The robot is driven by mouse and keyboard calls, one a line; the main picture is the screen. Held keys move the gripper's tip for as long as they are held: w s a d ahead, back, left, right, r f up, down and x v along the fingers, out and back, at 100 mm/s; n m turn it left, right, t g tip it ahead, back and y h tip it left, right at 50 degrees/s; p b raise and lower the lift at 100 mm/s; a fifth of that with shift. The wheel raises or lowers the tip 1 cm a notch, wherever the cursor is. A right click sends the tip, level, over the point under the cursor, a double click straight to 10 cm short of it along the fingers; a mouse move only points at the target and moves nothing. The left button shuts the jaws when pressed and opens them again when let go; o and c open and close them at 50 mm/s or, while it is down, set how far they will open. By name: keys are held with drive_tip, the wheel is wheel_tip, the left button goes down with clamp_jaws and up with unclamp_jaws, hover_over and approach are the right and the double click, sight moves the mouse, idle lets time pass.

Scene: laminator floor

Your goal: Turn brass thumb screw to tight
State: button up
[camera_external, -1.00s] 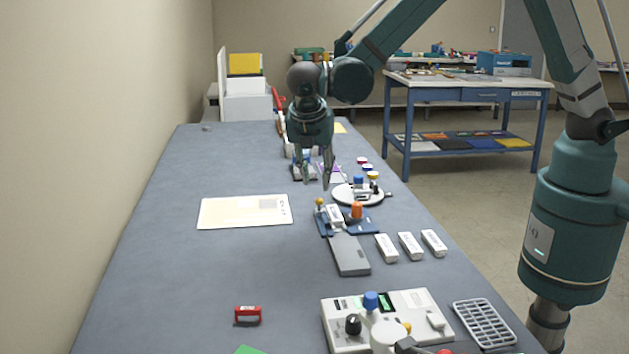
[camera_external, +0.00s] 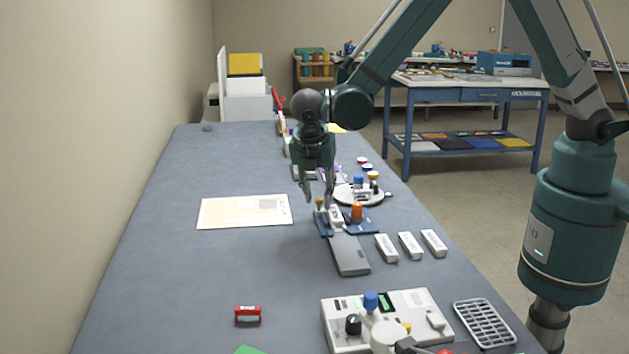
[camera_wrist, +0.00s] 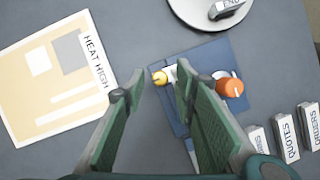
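The brass thumb screw (camera_external: 320,202) is a small yellow knob at the left side of a blue fixture (camera_external: 368,228) on the bench. In the wrist view the brass thumb screw (camera_wrist: 160,78) lies between and just beyond my fingertips. My gripper (camera_external: 318,200) points down over the fixture, its fingers apart. In the wrist view my gripper (camera_wrist: 160,82) is open and empty. An orange knob (camera_external: 356,211) stands on the right of the fixture, with a white block (camera_external: 336,216) between the two knobs. I cannot tell how tight the screw is.
A grey bar (camera_external: 350,256) extends forward from the fixture. A round white turntable (camera_external: 347,193) stands behind it, and several labelled white blocks (camera_external: 410,245) lie to its right. A cream sheet (camera_external: 245,212) lies left. A white control panel (camera_external: 415,305) is in front.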

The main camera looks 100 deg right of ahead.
clamp_jaws()
drive_tip(key=shift+m+b, duration=0.3)
drive_tip(key=shift+m, duration=0.2)
drive_tip(key=m+b, duration=0.1)
drive_tip(key=m+g+b, duration=0.1)
drive_tip(key=m, duration=0.1)
drive_tip(key=m+g+y, duration=0.1)
drive_tip(key=m, duration=0.1)
drive_tip(key=shift+w+d+f+b, duration=0.1)
drive_tip(key=shift+w+d+b, duration=0.15)
drive_tip(key=shift+b, duration=0.15)
drive_tip(key=m+y+b, duration=0.1)
drive_tip(key=m, duration=0.2)
drive_tip(key=m+y, duration=0.1)
drive_tip(key=m, duration=0.2)
drive_tip(key=shift+d+g+b, duration=0.2)
drive_tip(key=shift+g+b, duration=0.2)
drive_tip(key=m+y, duration=0.1)
drive_tip(key=m, duration=0.1)
drive_tip(key=m+y+b, duration=0.1)
drive_tip(key=m, duration=0.2)
drive_tip(key=shift+d+m+y, duration=0.2)
drive_tip(key=shift+m+y, duration=0.1)
